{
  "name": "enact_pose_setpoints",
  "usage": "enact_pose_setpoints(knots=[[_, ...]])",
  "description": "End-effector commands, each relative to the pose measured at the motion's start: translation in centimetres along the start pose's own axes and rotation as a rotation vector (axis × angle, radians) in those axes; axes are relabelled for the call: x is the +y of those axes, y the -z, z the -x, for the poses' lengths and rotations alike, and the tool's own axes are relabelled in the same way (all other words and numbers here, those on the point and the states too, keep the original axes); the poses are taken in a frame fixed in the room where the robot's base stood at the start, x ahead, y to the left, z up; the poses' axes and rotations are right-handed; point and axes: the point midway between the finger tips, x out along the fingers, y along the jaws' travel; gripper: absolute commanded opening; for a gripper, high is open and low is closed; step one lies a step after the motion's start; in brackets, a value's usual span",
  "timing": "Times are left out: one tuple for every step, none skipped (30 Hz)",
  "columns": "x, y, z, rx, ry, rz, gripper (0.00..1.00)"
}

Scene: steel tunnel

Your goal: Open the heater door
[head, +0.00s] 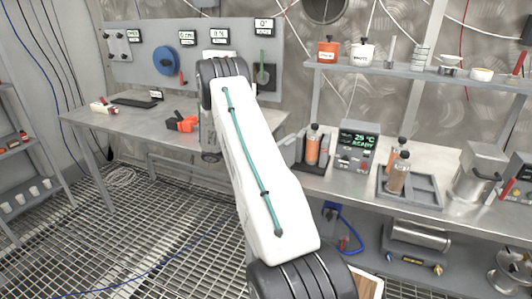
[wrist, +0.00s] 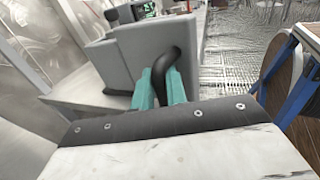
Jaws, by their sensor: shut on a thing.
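In the wrist view, a grey door-like panel (wrist: 105,68) stands upright on a light bench top. A curved black handle (wrist: 180,48) sticks out from its right part. My gripper (wrist: 160,88) has its teal fingers shut on this handle. I cannot tell whether the panel stands ajar. In the head view, my white arm hides my gripper and the handle. A grey unit with a green display reading 25 °C READY (head: 357,145) stands on the right bench; I cannot tell whether it belongs to the panel.
Orange-filled bottles (head: 312,145) stand in a dark rack just right of my arm. More bottles (head: 396,175) stand in a grey tray. A shelf (head: 420,72) with jars hangs above the right bench. A blue post (wrist: 290,78) is at the wrist view's right. The grated floor (head: 150,215) is mostly clear.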

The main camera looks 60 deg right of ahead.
Motion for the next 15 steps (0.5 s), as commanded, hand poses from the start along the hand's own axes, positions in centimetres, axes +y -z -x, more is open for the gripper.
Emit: enact_pose_setpoints(knots=[[0.25, -0.78, -0.05, -0.006, 0.004, -0.013, 0.00], [0.22, -0.78, -0.01, -0.006, 0.005, -0.013, 0.00], [0.21, -0.78, 0.02, -0.006, 0.006, -0.013, 0.00], [0.20, -0.78, 0.03, -0.006, 0.006, -0.013, 0.00], [0.20, -0.78, 0.03, -0.006, 0.007, -0.013, 0.00], [0.19, -0.78, 0.03, -0.006, 0.007, -0.013, 0.00], [0.19, -0.78, 0.03, -0.006, 0.007, -0.012, 0.00], [0.19, -0.78, 0.03, -0.006, 0.007, -0.012, 0.00], [0.19, -0.77, 0.02, -0.006, 0.007, -0.012, 0.00], [0.19, -0.77, 0.02, -0.006, 0.007, -0.012, 0.00], [0.19, -0.77, 0.02, -0.006, 0.007, -0.012, 0.00], [0.18, -0.77, 0.01, -0.006, 0.007, -0.012, 0.00], [0.18, -0.77, 0.01, -0.006, 0.007, -0.012, 0.17], [0.18, -0.77, 0.01, -0.007, 0.007, -0.012, 0.25], [0.17, -0.77, 0.01, -0.007, 0.007, -0.012, 0.33]])
